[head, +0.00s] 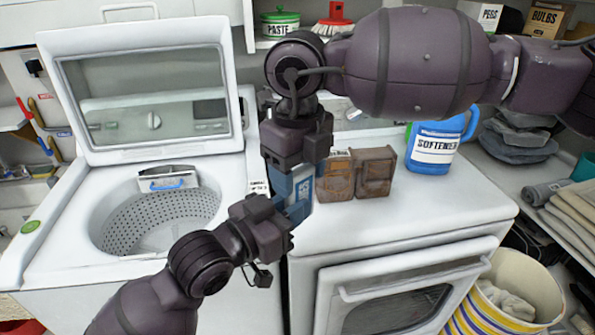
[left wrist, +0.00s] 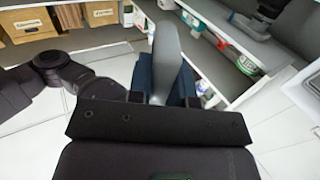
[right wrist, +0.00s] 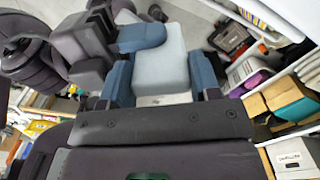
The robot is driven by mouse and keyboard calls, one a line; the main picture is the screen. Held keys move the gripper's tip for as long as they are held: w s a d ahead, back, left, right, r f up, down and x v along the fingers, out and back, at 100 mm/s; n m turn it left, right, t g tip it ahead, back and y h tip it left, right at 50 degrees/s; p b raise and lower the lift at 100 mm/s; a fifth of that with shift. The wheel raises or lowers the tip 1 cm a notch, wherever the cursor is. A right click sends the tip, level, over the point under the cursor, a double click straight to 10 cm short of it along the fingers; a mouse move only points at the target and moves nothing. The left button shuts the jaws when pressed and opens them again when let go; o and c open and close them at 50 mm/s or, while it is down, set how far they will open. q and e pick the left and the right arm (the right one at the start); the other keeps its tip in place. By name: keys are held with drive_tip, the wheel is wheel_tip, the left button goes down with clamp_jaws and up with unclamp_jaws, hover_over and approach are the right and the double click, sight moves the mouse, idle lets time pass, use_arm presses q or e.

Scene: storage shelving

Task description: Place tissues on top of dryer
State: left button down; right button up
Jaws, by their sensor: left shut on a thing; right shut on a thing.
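The tissue pack (head: 301,193) is pale and blue and partly hidden by my grippers in the head view, in front of the gap between washer and dryer. It is a pale block (right wrist: 161,70) between the fingers in the right wrist view. My right gripper (head: 298,178) points down and is shut on it from above. My left gripper (head: 287,212) is shut on it from the lower left; a grey upright piece (left wrist: 168,55) shows between its fingers. The white dryer (head: 430,212) stands at right, with free room on its front top.
Two brown boxes (head: 374,172) and a blue softener jug (head: 436,148) stand on the dryer's back half. The washer (head: 60,235) at left has its lid up and a small box (head: 168,180) at its tub. A striped basket (head: 527,275) stands right of the dryer.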

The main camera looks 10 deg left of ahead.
use_arm(q)
drive_tip(key=c, duration=1)
unclamp_jaws()
drive_tip(key=shift+o, duration=0.2)
